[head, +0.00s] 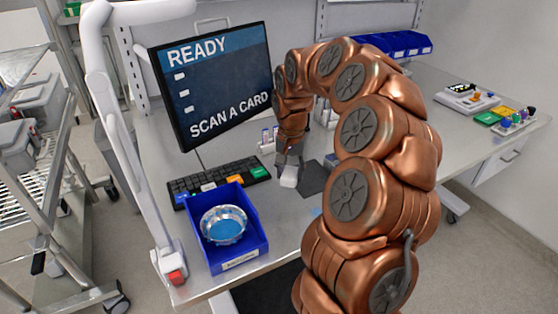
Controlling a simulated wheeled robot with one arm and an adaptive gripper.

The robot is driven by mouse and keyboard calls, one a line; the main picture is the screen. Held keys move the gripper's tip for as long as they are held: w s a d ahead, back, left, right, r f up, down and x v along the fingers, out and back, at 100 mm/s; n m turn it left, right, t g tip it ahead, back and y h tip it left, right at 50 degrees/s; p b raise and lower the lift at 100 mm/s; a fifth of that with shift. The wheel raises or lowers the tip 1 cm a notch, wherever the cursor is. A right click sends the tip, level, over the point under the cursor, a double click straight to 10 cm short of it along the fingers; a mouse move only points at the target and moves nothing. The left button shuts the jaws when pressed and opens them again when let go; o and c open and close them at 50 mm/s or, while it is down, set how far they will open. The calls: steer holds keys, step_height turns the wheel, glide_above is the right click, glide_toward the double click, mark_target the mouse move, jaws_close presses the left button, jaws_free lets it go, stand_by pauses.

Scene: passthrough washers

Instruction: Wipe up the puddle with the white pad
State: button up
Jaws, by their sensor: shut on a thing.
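My gripper (289,161) is shut on the white pad (288,182), which sticks out below the fingers. The pad is low over the grey bench, to the right of the keyboard. I cannot tell whether it touches the bench top. A small pale blue patch (316,211) shows on the bench to the front right of the pad, beside my arm. It may be part of the puddle. My arm hides the bench to the right of it, so the puddle's full extent cannot be seen.
A blue bin (258,240) holding a metal bowl (223,224) stands at the bench's front left. The keyboard (220,185) and a monitor (215,85) are behind it. A dark flat mat (314,178) lies right of the pad. A white jointed stand (135,170) rises at the left.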

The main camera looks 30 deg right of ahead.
steer(key=shift+w, duration=0.1)
glide_above(289, 200)
steer(key=shift+f, duration=3)
steer(key=shift+f+b, duration=0.8)
steer(key=shift+f, duration=0.2)
